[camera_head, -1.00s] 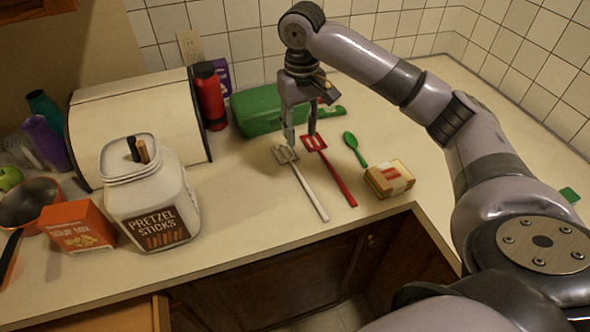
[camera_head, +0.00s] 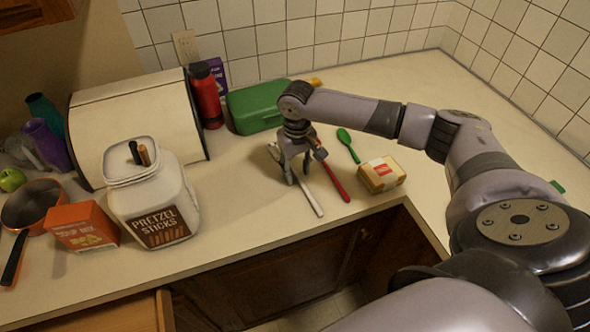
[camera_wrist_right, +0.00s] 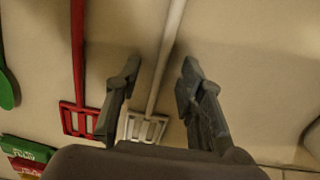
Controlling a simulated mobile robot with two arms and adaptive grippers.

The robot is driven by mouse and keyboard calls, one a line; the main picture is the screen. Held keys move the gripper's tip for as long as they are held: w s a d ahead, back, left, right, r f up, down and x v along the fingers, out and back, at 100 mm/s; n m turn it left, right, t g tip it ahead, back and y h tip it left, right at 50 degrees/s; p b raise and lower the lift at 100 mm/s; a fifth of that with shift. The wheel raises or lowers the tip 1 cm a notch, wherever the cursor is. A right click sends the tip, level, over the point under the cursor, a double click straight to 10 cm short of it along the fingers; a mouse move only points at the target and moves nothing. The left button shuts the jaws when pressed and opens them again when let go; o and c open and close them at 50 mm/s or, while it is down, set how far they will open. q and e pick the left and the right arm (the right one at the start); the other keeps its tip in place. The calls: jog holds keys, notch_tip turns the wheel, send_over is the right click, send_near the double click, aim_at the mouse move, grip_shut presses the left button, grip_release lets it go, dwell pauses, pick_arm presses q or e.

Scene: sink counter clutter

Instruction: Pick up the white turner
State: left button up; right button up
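The white turner (camera_head: 312,201) lies flat on the counter, its handle toward the front edge. My right gripper (camera_head: 297,175) is open directly over it and hides its middle part. In the right wrist view, the white handle (camera_wrist_right: 167,50) runs between the two spread fingers of the right gripper (camera_wrist_right: 160,67), not pinched. The slotted head (camera_wrist_right: 145,128) shows below, partly cut off by the gripper body. I cannot tell whether the fingertips touch the counter. My left gripper is not in view.
A red turner (camera_head: 338,184) lies close beside the white one, also in the wrist view (camera_wrist_right: 79,60). A green spoon (camera_head: 349,144) and a yellow box (camera_head: 381,174) lie to the right. A green case (camera_head: 257,107) stands behind. A pretzel jar (camera_head: 155,195) stands left, with bare counter between.

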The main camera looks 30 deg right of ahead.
jog(key=shift+f, duration=0.15)
grip_shut()
dwell(0.4)
